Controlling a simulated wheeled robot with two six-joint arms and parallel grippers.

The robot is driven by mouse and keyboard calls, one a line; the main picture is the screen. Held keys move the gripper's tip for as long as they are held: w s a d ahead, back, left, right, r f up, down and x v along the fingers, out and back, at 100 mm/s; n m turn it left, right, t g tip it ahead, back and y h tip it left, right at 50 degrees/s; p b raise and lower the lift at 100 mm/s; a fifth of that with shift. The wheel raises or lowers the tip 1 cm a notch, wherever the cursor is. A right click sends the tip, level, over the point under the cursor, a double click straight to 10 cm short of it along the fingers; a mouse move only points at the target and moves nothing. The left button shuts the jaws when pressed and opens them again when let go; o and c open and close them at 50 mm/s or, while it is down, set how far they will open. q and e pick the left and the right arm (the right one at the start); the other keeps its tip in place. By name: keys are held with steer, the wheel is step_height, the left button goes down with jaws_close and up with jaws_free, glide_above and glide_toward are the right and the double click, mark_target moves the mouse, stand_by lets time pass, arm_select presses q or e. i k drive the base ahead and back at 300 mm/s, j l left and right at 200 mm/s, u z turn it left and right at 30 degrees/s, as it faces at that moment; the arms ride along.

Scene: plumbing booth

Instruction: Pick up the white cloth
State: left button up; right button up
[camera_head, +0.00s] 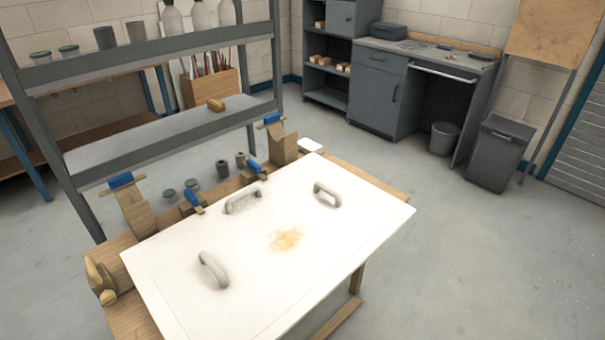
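A small flat white thing (311,145) lies at the far right corner of the wooden table, just past the white panel; it may be the white cloth, but it is too small to tell. The large white panel (330,235) covers most of the tabletop and looks stiff and flat. It carries a tan stain (286,240) and three grey curved handle-like pieces, at the left (213,270), back (242,201) and right (327,195). Neither of my grippers is in view.
Wooden blocks with blue-topped fittings (129,200) (274,135) stand along the table's back edge, with small dark jars (222,169). A grey shelf rack (150,142) stands behind. Cabinets (375,92) and bins (497,153) line the far wall. The floor at right is clear.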

mark_target(305, 146)
steer(key=i+l+z, duration=0.4)
steer(key=l, duration=0.15)
steer(key=i+l+z, duration=0.8)
steer(key=i, duration=0.25)
steer(key=i+u, duration=0.2)
steer(key=i, duration=0.25)
steer(key=i+l+u, duration=0.15)
steer(key=i, duration=0.3)
steer(key=i+l+u, duration=0.2)
steer(key=i, duration=0.25)
